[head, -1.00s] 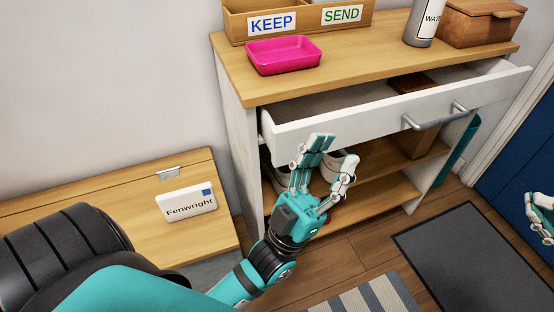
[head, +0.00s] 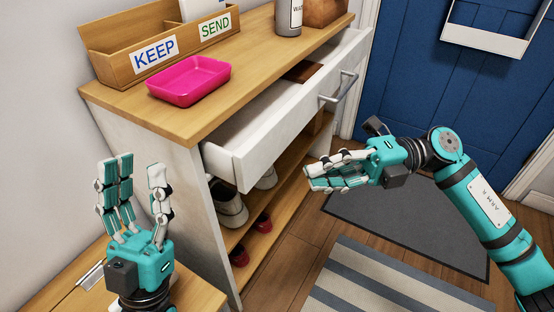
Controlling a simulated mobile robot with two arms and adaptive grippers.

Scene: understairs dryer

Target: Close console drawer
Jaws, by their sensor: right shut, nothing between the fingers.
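The white console drawer (head: 262,150) is pulled out from the console (head: 178,140), under its wooden top. Its grey bar handle (head: 338,87) is on the front, toward the far right end. My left gripper (head: 140,168) is open and empty, fingers up, in front of the console's left side panel. My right gripper (head: 310,176) is shut with nothing in it. It is in front of the drawer, below the handle, with its fingers pointing left.
On the console top are a pink tray (head: 188,82), a wooden KEEP/SEND box (head: 125,68) and a grey bottle (head: 289,18). Shoes (head: 230,203) sit on the shelves below. A dark mat (head: 420,225) and a striped rug (head: 365,285) lie on the floor. A blue door (head: 420,80) stands behind.

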